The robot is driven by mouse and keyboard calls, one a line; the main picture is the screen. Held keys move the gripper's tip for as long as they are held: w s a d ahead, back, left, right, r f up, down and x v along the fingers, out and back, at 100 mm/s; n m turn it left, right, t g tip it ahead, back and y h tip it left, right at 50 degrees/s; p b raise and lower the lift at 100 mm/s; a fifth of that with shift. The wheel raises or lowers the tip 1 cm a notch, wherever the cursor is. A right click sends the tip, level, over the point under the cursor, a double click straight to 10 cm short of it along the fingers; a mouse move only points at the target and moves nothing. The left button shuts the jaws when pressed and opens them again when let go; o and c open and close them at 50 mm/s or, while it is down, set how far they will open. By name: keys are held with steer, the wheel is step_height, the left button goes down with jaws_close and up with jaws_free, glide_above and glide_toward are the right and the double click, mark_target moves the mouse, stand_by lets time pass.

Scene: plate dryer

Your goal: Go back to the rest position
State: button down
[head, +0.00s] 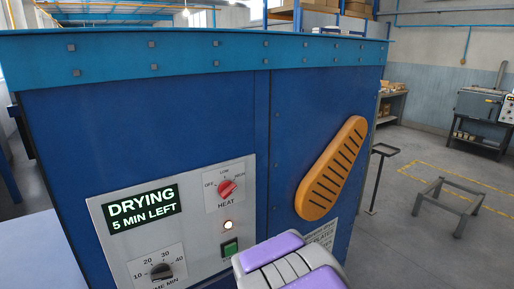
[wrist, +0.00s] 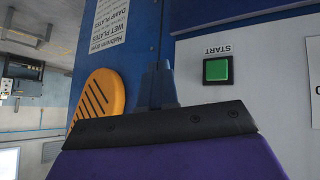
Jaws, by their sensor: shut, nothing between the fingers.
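My gripper (wrist: 158,88) shows in the wrist view with its dark fingers together and empty, in front of the blue dryer and its pale panel. The green START button (wrist: 217,69) is to the right of the fingers, apart from them, and its label reads upside down. In the head view my purple arm (head: 287,266) is at the bottom, below and right of the control panel (head: 193,235); the fingertips cannot be made out there. The blue dryer (head: 150,110) fills the middle. Its green display (head: 141,208) reads "DRYING 5 MIN LEFT", and a small lamp (head: 227,225) is lit.
A red heat knob (head: 228,188) and black time knob (head: 161,271) are on the panel. An orange slotted handle (head: 332,168) sticks out right of them. A low metal frame (head: 450,204) and a stand (head: 379,178) are on the floor at right, with open floor around them.

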steer(key=s+d+r+m+g, duration=0.1)
steer(key=s+d+r+g, duration=0.2)
steer(key=s, duration=1)
steer(key=s+d+r+g, duration=0.3)
steer(key=s+d+g, duration=0.1)
steer(key=s, duration=1)
steer(key=s+d+r+m+g, duration=0.1)
steer(key=s+d+r+g, duration=0.2)
steer(key=s, duration=1)
steer(key=shift+s+d+r+m+g, duration=0.25)
steer(key=shift+s+d+m+g, duration=0.05)
steer(key=shift+d, duration=0.1)
